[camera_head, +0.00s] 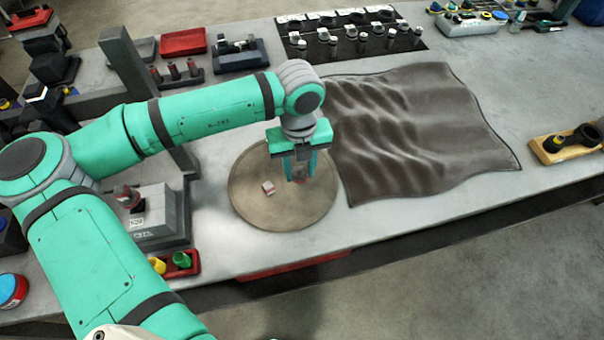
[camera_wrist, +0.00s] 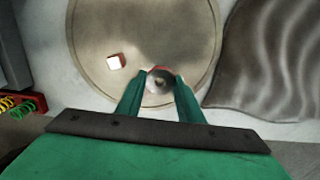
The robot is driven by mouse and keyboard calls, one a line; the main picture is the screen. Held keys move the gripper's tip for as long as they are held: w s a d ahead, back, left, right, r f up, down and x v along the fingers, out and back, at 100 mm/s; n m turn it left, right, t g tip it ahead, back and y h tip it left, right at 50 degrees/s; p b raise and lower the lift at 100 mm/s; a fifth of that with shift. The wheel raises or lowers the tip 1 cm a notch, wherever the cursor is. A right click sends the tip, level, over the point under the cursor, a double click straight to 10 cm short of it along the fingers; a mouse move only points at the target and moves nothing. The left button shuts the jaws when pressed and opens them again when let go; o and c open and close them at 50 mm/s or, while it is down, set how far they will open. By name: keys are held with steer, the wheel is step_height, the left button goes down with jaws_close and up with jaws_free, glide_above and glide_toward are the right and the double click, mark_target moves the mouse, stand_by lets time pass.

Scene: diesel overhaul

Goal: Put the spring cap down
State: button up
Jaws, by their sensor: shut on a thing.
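My gripper (camera_head: 300,170) points down over the round brown mat (camera_head: 250,205). It also shows in the wrist view (camera_wrist: 160,88), shut on a small round grey part with a dark centre, which looks like the spring cap (camera_wrist: 160,80). A bit of red shows at the cap's far edge. In the head view the cap is mostly hidden between the fingers. I cannot tell whether it touches the mat. A small white and reddish block (camera_head: 268,187) lies on the mat to the left of the gripper; it also shows in the wrist view (camera_wrist: 116,62).
A rumpled dark cloth (camera_head: 420,130) lies right of the mat. A grey fixture (camera_head: 160,215) and a red holder with yellow and green springs (camera_head: 183,268) stand to the left. A black tray of parts (camera_head: 350,40) is at the back. The mat's front part is clear.

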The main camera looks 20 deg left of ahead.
mark_target(301, 185)
steer(key=shift+w+d+f, duration=0.1)
steer(key=shift+w+f, duration=0.2)
steer(key=shift+f, duration=0.1)
steer(key=shift+w+f, duration=0.2)
steer(key=shift+f, duration=1.55)
steer(key=shift+f, duration=0.45)
steer(key=shift+f, duration=0.15)
steer(key=o, duration=1.1)
steer(key=shift+c, duration=0.2)
steer(key=shift+s, duration=0.1)
step_height(301, 185, up, 13)
steer(key=shift+r, duration=0.15)
steer(key=shift+w, duration=0.2)
